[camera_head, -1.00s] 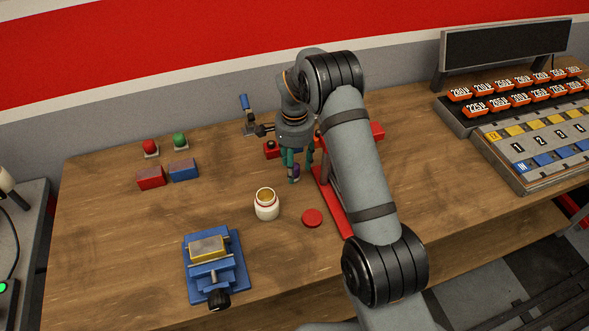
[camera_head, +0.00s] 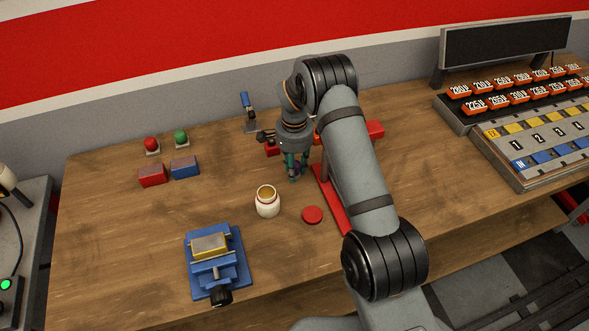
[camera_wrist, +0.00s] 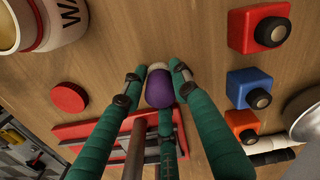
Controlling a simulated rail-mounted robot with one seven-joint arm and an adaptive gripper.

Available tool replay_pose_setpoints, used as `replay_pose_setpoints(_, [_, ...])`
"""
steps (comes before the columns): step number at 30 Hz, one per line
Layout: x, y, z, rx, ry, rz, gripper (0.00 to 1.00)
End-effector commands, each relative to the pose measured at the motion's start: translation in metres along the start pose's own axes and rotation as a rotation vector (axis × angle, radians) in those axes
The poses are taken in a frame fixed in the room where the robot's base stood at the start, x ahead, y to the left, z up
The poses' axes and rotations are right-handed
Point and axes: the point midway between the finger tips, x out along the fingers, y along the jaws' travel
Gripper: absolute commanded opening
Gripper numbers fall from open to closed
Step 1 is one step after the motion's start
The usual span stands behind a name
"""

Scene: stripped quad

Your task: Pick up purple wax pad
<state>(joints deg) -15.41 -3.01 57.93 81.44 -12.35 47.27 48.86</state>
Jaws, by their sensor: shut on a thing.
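The purple wax pad (camera_wrist: 159,88) is a small rounded purple piece with a pale end, between my green fingers in the wrist view. My gripper (camera_wrist: 160,82) is shut on it. In the head view my gripper (camera_head: 293,172) points down over the middle of the table, and only a small bit of the purple pad (camera_head: 296,167) shows between the fingers. I cannot tell whether the pad touches the tabletop.
An open white jar (camera_head: 267,202) stands in front of my gripper, with a red round lid (camera_head: 312,215) to its right. A red stand base (camera_head: 340,205) lies right of my gripper. A blue vise (camera_head: 212,262) sits at front left. Red (camera_head: 152,175) and blue (camera_head: 185,167) blocks lie left.

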Motion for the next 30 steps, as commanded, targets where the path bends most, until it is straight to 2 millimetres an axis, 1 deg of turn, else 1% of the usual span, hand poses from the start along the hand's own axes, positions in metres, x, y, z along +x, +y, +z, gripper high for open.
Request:
replay_pose_setpoints(2, [0.0,0.0,0.0,0.0,0.0,0.0,0.16])
replay_pose_setpoints(9, [0.0,0.0,0.0,0.0,0.0,0.0,0.02])
replay_pose_setpoints(15, [0.0,0.0,0.0,0.0,0.0,-0.001,0.02])
replay_pose_setpoints(18, [-0.004,-0.001,-0.001,-0.001,0.001,-0.002,0.02])
replay_pose_setpoints(20, [-0.011,-0.001,-0.001,-0.001,0.002,-0.004,0.02])
replay_pose_setpoints(23, [-0.028,-0.002,-0.001,0.0,0.003,-0.006,0.02])
replay_pose_setpoints(27, [-0.058,-0.002,-0.001,0.001,0.003,-0.006,0.02])
replay_pose_setpoints(30, [-0.076,-0.001,-0.001,0.0,0.002,-0.005,0.02])
